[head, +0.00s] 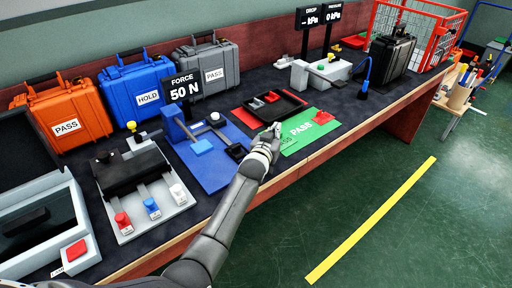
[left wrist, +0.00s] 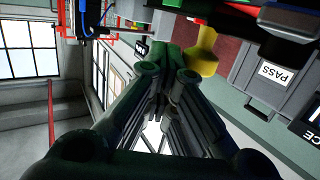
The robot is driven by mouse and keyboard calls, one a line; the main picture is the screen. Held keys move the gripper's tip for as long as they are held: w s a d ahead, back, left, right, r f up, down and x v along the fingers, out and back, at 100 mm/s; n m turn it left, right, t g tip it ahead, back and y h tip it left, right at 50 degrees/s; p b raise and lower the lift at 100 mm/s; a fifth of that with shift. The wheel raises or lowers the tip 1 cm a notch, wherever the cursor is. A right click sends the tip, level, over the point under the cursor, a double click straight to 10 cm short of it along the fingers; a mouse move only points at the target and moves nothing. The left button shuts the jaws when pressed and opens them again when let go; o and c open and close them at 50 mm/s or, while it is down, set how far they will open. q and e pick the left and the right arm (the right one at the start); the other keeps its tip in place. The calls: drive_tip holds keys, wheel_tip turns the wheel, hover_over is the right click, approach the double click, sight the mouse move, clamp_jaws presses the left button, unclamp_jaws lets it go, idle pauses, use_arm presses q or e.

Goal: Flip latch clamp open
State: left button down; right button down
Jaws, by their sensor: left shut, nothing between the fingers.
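I cannot tell for sure which part is the latch clamp. Candidates are the grey plate (head: 128,232) with red, blue and white-tipped levers at the front left, and the blue fixture (head: 213,172) with its lever and black end beside it. My left gripper (head: 277,128) is at the left end of the green PASS mat (head: 303,134), right of the blue fixture and apart from both candidates. It is shut and empty. The left wrist view shows its dark fingers (left wrist: 164,75) close together, with a yellow knob (left wrist: 204,52) beyond them. My right gripper is not in view.
Orange (head: 68,112), blue (head: 142,90) and grey (head: 209,66) cases line the back. A black tray (head: 268,108) lies beyond my gripper. A white box (head: 322,73) with a yellow knob and a black case (head: 391,55) stand farther right. The bench's front edge is close to my arm.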

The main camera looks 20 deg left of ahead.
use_arm(q)
drive_tip(key=shift+w, duration=0.1)
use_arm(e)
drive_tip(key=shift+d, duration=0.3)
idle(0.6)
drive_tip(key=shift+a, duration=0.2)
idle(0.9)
